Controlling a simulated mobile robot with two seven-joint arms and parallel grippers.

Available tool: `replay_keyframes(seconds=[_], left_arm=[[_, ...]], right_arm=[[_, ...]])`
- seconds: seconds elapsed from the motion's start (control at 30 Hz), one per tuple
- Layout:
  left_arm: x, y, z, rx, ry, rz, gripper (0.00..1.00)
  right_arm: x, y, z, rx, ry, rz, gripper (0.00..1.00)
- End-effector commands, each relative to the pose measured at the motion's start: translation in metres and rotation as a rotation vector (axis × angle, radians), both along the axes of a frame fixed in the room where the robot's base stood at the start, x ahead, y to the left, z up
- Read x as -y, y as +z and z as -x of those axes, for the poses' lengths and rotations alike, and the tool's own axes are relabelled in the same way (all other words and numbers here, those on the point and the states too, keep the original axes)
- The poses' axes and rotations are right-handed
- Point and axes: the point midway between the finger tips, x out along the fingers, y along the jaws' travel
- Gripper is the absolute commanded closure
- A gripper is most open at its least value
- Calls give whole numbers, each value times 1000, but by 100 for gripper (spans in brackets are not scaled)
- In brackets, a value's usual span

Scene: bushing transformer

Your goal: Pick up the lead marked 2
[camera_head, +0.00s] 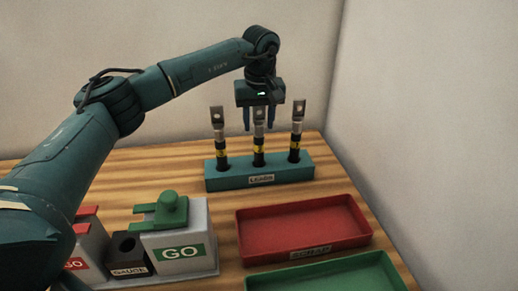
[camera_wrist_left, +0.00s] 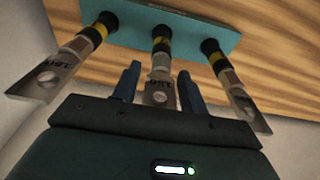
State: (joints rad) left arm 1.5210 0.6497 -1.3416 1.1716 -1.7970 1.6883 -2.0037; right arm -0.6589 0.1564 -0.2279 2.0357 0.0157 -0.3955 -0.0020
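Three leads stand upright in a teal holder (camera_head: 222,181) labelled LEADS. Each has a flat metal lug with a hole on top and a yellow band near its black base. They are the left lead (camera_head: 219,140), the middle lead (camera_head: 259,146) and the right lead (camera_head: 296,140). The number marks are too small to read. My left gripper (camera_head: 259,126) points down over the middle lead. In the left wrist view its two blue fingers (camera_wrist_left: 157,80) are open, one on each side of the middle lead's lug (camera_wrist_left: 159,92), with gaps visible. My right gripper is not in view.
A red tray (camera_head: 246,240) labelled SCRAP lies in front of the holder, with a green tray (camera_head: 262,281) nearer. At the front left stand a GO block (camera_head: 207,232) with a green piece (camera_head: 172,211), a GAUGE block (camera_head: 128,252) and a red-topped block (camera_head: 90,240). Walls stand behind and at right.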

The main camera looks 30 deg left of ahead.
Motion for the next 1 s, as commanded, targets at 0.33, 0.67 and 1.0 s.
replay_keyframes(seconds=[0.33,0.67,1.0], left_arm=[[0,0,0,0,0,0,86],[0,1,0,0,0,0,100],[0,3,0,3,0,0,100]], right_arm=[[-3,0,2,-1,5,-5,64],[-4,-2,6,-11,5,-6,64],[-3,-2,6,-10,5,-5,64]])
